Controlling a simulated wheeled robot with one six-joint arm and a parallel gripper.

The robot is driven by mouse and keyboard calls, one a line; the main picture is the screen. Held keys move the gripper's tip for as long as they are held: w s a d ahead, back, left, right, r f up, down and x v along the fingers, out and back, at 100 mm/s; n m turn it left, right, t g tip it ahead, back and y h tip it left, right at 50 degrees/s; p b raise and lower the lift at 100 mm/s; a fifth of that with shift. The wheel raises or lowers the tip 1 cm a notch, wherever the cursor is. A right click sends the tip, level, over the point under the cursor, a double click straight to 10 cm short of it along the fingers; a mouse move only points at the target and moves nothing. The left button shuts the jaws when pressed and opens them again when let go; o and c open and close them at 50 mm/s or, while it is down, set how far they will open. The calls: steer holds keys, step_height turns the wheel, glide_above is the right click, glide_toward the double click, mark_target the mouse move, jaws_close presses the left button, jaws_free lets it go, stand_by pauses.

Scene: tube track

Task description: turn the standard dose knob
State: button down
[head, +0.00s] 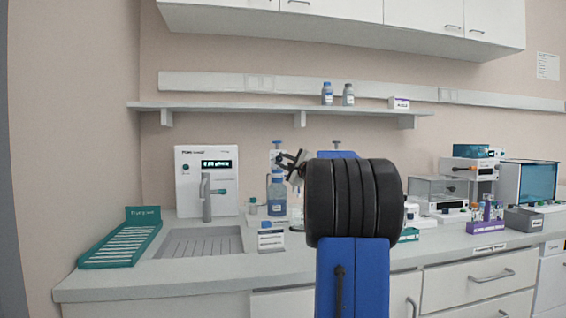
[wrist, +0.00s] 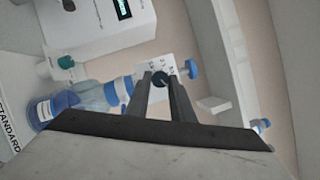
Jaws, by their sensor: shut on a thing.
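The standard dose knob (wrist: 160,79) is a small dark blue round knob in front of a white plate with scale marks. My gripper (wrist: 161,84) is shut on it, with one grey finger on each side. The knob belongs to a dispenser on a blue-capped bottle (wrist: 82,98), beside a label reading STANDARD (wrist: 9,132). A blue plunger top (wrist: 191,68) sticks out past the knob. In the head view my gripper (head: 281,159) is at the upper part of the bottle (head: 277,193), and the knob is too small to make out.
A white device with a display (head: 207,180) stands to the left, near a sink (head: 203,242) and a teal rack (head: 122,240). A shelf (head: 285,108) runs above. A second dispenser top (head: 336,143) shows behind my arm, which hides much of the counter.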

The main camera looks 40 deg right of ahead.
steer(key=shift+f, duration=0.1)
stand_by(0.3)
steer(key=c, duration=1.5)
jaws_free()
steer(key=shift+c, duration=0.2)
steer(key=v, duration=1.7)
steer(key=shift+s, duration=0.25)
